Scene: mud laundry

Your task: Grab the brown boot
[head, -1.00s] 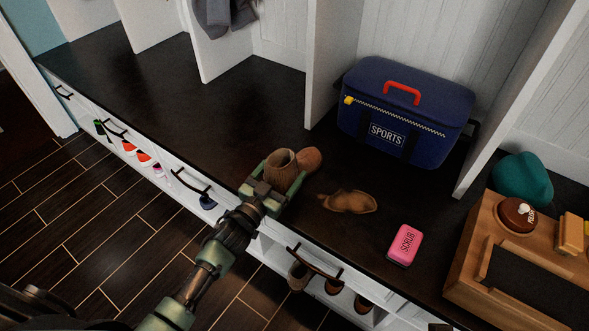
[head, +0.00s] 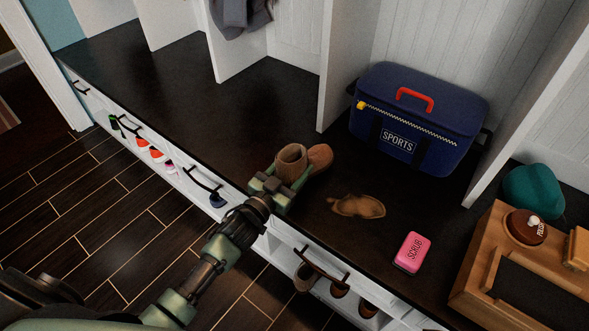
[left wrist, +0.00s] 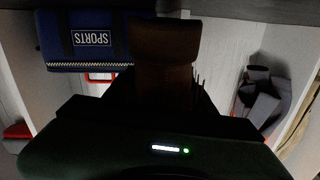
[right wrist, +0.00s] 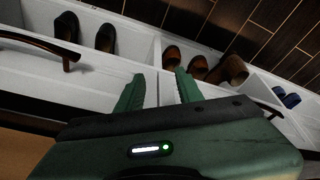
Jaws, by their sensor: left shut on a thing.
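The brown boot (head: 291,158) is upright at the front part of the dark bench top, its toe pointing right. My left gripper (head: 283,183) is shut on the boot from the front, its fingers along the boot's shaft. The boot also shows dark between the fingers in the left wrist view (left wrist: 165,45). The gripper hides the boot's lower part, so any gap to the bench is hard to judge. My right gripper (right wrist: 160,88) shows in the right wrist view, fingers apart and empty, in front of the shoe cubbies.
A flat tan-brown piece (head: 358,206) and a pink scrub block (head: 412,252) lie right of the boot. A blue sports bag (head: 418,115) stands behind. A wooden box (head: 480,265) is at right. Shoes (right wrist: 198,68) fill the cubbies below. The bench's left stretch is clear.

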